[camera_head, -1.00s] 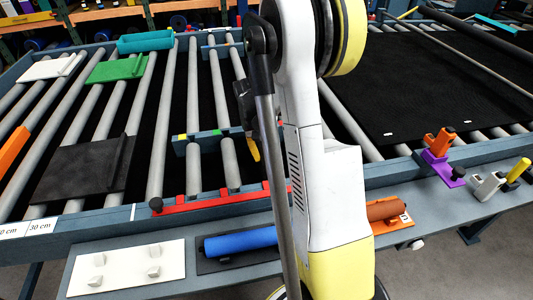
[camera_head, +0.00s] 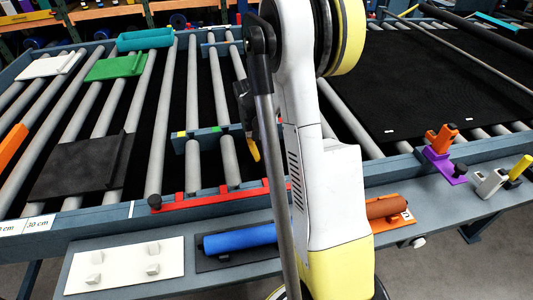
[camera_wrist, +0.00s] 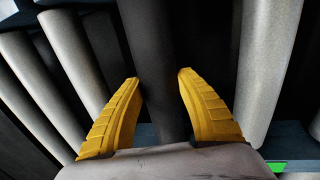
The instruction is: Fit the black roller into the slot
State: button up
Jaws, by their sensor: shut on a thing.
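My gripper (camera_wrist: 158,100) has two yellow fingers, one on each side of the black roller (camera_wrist: 150,45) in the wrist view. It is shut on the roller, which runs up the picture between grey rollers. In the head view one yellow fingertip (camera_head: 254,150) shows above the roller bed, left of my white arm. The black roller cannot be made out there. A blue-grey crossbar (camera_head: 208,133) with yellow and green marks holds roller ends near the fingertip. A green mark (camera_wrist: 277,166) shows at lower right in the wrist view. I cannot tell which gap is the slot; my arm hides part of the bed.
A red strip (camera_head: 205,199) lines the bed's front edge. On the front ledge are a white pegged plate (camera_head: 124,264), a blue roller (camera_head: 240,240) and a brown roller (camera_head: 388,207). A black plate (camera_head: 80,167) lies left; a black belt (camera_head: 420,80) covers the right.

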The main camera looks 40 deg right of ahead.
jog(key=shift+f+b, duration=0.55)
jog(key=shift+f, duration=0.15)
jog(key=o, duration=1.4)
jog(key=shift+o, duration=0.2)
notch_tip(320, 180, up, 12)
jog(key=w+a, duration=0.1)
jog(key=a, duration=0.1)
jog(key=shift+w+f, duration=0.1)
